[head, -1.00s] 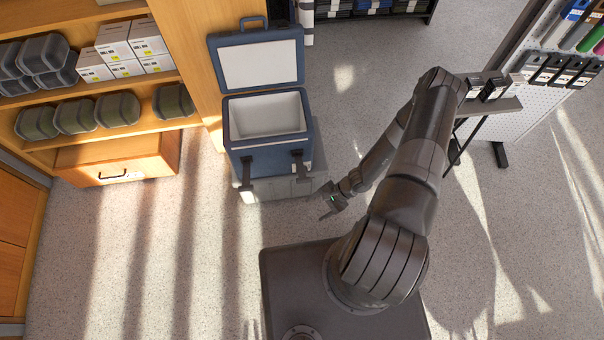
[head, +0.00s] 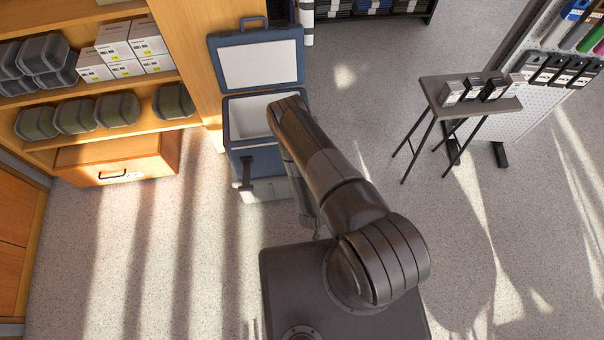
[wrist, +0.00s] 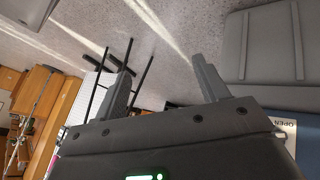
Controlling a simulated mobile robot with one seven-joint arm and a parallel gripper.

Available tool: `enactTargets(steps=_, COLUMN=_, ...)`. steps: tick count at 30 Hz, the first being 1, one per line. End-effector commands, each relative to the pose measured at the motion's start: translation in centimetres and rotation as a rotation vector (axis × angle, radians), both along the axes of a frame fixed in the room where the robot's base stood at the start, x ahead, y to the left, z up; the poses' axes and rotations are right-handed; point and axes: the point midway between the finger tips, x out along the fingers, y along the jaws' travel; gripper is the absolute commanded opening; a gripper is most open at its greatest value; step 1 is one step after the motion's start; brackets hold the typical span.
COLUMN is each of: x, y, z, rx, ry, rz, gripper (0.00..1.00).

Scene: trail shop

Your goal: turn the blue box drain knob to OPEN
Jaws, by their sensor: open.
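The blue box (head: 256,160) is a cooler with its lid (head: 256,62) raised, showing a white inside. My arm covers its right part in the head view. In the wrist view a strip of the box (wrist: 309,148) shows at the lower right, with a label (wrist: 284,125) reading OPEN at its edge. I cannot make out the drain knob in either view. My gripper (wrist: 162,74) is open, with nothing between its fingers. The label is to the right of the fingers, partly behind the gripper body. In the head view the gripper is hidden by the arm.
The box stands on a low grey base (head: 268,194). Wooden shelves (head: 150,95) with tubs and cartons are at the left, above a drawer (head: 118,160). A small folding table (head: 447,92) with dark boxes is at the right. The floor between is clear.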

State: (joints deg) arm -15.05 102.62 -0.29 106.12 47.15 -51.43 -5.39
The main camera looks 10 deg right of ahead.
Motion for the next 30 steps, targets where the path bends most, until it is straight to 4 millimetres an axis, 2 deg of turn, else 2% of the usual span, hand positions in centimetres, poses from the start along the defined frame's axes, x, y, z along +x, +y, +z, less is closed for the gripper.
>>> enactTargets(steps=5, x=3.8, y=3.0, z=1.8, rx=-0.065, ry=-0.250, rz=0.242, gripper=0.67)
enactTargets(steps=9, x=6.1, y=6.5, z=3.7, rx=-0.057, ry=-0.442, rz=0.418, gripper=0.67)
enactTargets(steps=15, x=7.4, y=10.4, z=5.7, rx=-0.011, ry=-0.614, rz=0.582, gripper=0.67)
enactTargets(steps=18, x=7.6, y=11.2, z=6.1, rx=0.003, ry=-0.647, rz=0.614, gripper=0.67)
enactTargets(steps=23, x=8.8, y=11.3, z=5.8, rx=0.005, ry=-0.658, rz=0.618, gripper=0.67)
enactTargets(steps=30, x=12.9, y=10.8, z=4.1, rx=0.005, ry=-0.656, rz=0.617, gripper=0.67)
